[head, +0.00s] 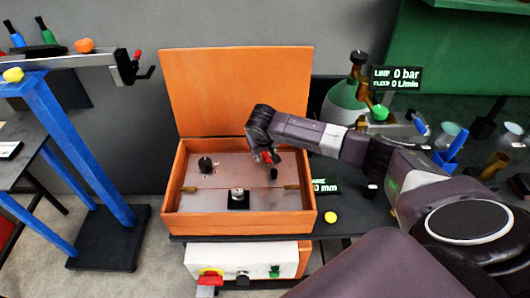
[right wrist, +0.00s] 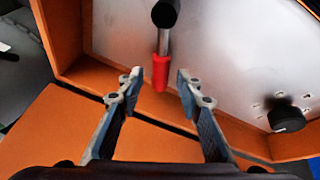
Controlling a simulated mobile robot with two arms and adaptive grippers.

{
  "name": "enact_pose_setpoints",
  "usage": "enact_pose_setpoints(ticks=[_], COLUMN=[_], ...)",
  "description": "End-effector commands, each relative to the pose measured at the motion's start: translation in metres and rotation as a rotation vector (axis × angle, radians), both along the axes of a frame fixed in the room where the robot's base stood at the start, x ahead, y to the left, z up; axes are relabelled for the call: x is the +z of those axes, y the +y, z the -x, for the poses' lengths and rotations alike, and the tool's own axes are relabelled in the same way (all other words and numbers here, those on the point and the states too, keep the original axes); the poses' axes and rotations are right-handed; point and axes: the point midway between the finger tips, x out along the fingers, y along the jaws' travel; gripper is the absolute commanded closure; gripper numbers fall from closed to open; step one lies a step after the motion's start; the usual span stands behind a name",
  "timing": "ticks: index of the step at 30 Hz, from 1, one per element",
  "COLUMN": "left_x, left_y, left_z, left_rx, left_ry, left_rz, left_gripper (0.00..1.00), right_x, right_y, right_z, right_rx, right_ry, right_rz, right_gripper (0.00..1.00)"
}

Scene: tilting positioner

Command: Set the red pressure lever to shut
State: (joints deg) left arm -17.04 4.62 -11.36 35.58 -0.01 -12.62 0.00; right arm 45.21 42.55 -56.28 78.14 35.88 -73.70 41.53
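The red pressure lever (right wrist: 161,72) shows in the right wrist view as a red grip on a short silver shaft. The shaft comes from a black pivot (right wrist: 166,13) on the grey panel inside an orange box. My right gripper (right wrist: 158,78) is open, with one finger on each side of the red grip and visible gaps on both sides. In the head view my right gripper (head: 268,163) is over the right part of the box, and a bit of red (head: 266,157) shows there, mostly hidden by the gripper. My left gripper is not in view.
The orange box (head: 240,223) has its lid (head: 237,88) raised behind. A black knob (head: 205,163) sits on its panel. A blue stand (head: 78,150) is at left. A gas bottle (head: 346,108) and displays reading 0 bar and 0 L/min (head: 397,79) are at right.

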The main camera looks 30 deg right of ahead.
Motion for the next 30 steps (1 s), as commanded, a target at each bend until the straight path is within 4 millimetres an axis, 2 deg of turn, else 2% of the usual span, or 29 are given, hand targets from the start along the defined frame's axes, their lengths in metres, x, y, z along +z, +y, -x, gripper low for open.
enact_pose_setpoints(ticks=[3, 7, 16, 30], left_x=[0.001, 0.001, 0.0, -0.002], left_y=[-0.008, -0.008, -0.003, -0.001], left_z=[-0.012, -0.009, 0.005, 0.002], left_rx=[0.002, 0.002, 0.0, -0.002], left_ry=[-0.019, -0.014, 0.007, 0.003], left_rz=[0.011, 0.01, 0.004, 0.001], left_gripper=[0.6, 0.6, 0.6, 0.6], right_x=[-0.001, -0.001, -0.001, -0.001], right_y=[0.0, 0.0, 0.0, -0.002], right_z=[-0.001, 0.0, 0.0, -0.004], right_rx=[0.001, 0.001, 0.0, 0.009], right_ry=[-0.001, 0.0, 0.0, 0.0], right_rz=[0.001, 0.0, 0.0, 0.0], right_gripper=[0.67, 0.67, 0.99, 1.0])
